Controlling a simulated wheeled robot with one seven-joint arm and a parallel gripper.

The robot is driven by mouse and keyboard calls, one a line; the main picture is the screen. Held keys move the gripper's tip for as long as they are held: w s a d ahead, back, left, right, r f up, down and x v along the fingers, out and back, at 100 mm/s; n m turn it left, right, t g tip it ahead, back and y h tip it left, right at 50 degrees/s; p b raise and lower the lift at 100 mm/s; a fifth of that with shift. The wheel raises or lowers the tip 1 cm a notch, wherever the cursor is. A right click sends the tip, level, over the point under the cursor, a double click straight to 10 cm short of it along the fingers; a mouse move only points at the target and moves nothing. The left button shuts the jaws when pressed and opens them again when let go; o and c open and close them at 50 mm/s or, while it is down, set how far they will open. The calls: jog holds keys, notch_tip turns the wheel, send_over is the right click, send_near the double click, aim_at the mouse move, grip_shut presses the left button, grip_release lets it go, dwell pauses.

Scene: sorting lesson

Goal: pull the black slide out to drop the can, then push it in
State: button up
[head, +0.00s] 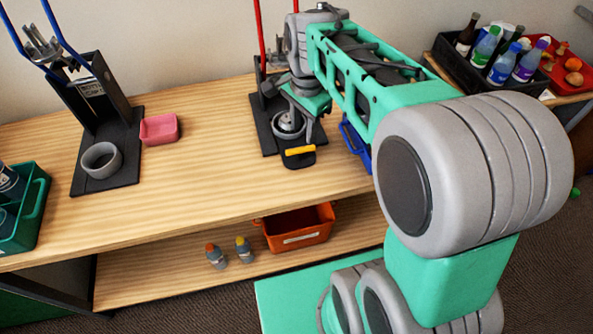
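The black slide (299,160) with a yellow bar handle (300,151) sticks out at the front of a black stand (266,138) on the wooden table. Just behind the handle is a grey ring (288,127). A round metallic top shows inside it, perhaps the can, but it is small and partly covered. My gripper (299,122) is low over the ring and slide, pointing down. Its fingers are dark against the black stand, so their gap and any contact with the handle cannot be made out. My arm hides part of the stand and its red levers.
A similar stand with an empty grey ring (101,160) and a pink tray (159,129) are at left. A green crate (37,205) is at the left edge. A blue bin (355,146) is partly behind my arm. An orange bin (299,228) is on the lower shelf.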

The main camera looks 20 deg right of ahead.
aim_at(300, 148)
jog(key=f+m, duration=0.1)
jog(key=w+f+m, duration=0.1)
jog(key=f, duration=0.1)
jog(key=w+f+b, duration=0.1)
jog(key=f, duration=0.1)
jog(key=shift+a+m+g, duration=0.15)
jog(key=shift+m+g, duration=0.25)
notch_tip(300, 148, down, 7)
jog(key=shift+f, duration=0.1)
grip_shut()
dwell(0.9)
